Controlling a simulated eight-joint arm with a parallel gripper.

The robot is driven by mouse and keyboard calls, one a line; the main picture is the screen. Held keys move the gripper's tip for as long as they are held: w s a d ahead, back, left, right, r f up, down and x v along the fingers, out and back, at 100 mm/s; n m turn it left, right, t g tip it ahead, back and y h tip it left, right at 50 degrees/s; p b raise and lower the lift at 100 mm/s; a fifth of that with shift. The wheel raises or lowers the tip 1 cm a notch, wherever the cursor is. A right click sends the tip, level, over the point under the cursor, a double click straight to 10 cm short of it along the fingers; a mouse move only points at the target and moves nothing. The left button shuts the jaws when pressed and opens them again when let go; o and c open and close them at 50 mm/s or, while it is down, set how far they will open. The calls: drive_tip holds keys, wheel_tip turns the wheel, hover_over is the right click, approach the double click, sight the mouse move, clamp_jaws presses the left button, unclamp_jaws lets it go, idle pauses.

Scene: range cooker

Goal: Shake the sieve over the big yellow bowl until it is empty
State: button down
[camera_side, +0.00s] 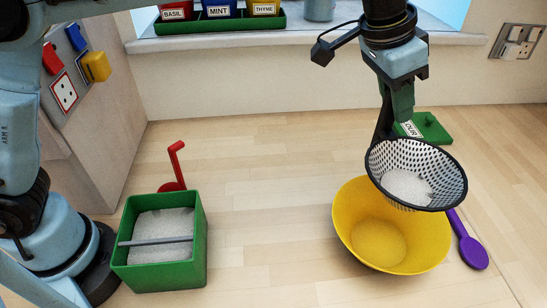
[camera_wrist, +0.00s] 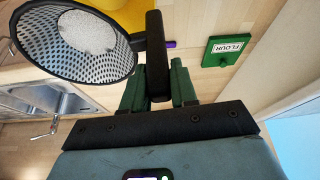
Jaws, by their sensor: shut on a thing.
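My gripper (camera_side: 398,105) is shut on the black handle of the sieve (camera_side: 438,168). In the wrist view the green fingers of my gripper (camera_wrist: 160,82) close on the handle from both sides, and the sieve (camera_wrist: 119,64) is at upper left. The sieve has a black rim and a white perforated basket, and it is tilted towards the side camera. A white granular heap lies in its bottom. The big yellow bowl (camera_side: 350,222) stands on the worktop directly below the sieve. The sieve hides its back right part. The inside bottom of the bowl looks yellow with a paler round patch.
A green box (camera_side: 198,255) of white grains with a grey bar across it stands at left, a red scoop-like tool (camera_side: 175,165) behind it. A purple spoon (camera_side: 470,250) lies right of the bowl. A green lid (camera_side: 432,130) labelled FLOUR lies behind. The worktop middle is clear.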

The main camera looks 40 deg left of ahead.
sight(389, 121)
drive_tip(key=shift+f, duration=2.1)
